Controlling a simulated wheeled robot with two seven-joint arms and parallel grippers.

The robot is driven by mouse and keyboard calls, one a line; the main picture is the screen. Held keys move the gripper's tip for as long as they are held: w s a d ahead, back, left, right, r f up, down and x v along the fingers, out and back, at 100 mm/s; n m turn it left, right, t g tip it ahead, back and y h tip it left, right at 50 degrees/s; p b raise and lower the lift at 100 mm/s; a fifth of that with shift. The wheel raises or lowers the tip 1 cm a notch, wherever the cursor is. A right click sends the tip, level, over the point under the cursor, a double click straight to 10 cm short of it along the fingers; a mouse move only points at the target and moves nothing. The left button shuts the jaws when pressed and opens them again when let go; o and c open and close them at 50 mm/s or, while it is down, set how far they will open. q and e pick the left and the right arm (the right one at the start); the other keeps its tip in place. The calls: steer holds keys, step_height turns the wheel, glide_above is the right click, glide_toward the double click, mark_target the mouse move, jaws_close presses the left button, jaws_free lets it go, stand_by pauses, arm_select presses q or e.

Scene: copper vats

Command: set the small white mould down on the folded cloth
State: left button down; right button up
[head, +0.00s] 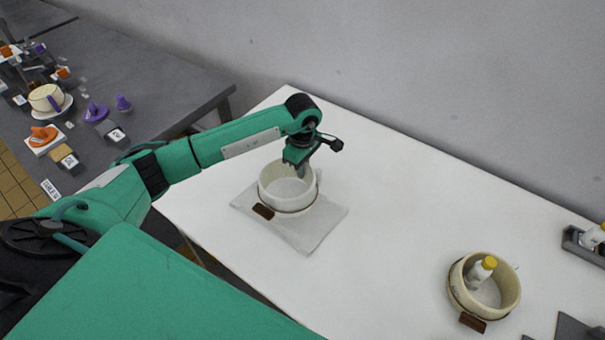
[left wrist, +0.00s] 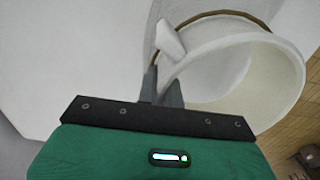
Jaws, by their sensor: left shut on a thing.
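The small white mould (head: 287,190) is a round, open, pale ring with a brown tag low on its front. It appears upright over the folded cloth (head: 311,233), a pale grey square on the white table. Whether its base touches the cloth is hard to tell. My left gripper (head: 300,170) reaches down at the mould's far rim and is shut on its wall. In the left wrist view the fingers (left wrist: 162,90) pinch the edge of the mould (left wrist: 278,82), and a white tab stands beside them. My right gripper is not in view.
A second cream mould (head: 455,287) with a yellow-capped white bottle (head: 481,272) inside stands at the right. A dark tray (head: 580,246) holds another bottle at the right edge. A grey table (head: 150,72) with several small items is at the left. The white table's middle is clear.

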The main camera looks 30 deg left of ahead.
mark_target(303, 180)
arm_select(q)
step_height(303, 180, down, 3)
steer(key=shift+f+p, duration=0.15)
steer(key=shift+p, duration=0.15)
steer(key=shift+f+b, duration=0.6)
steer(key=shift+b, duration=0.15)
steer(key=c, duration=1.6)
jaws_free()
steer(key=shift+o, duration=0.2)
steer(key=shift+r, duration=0.1)
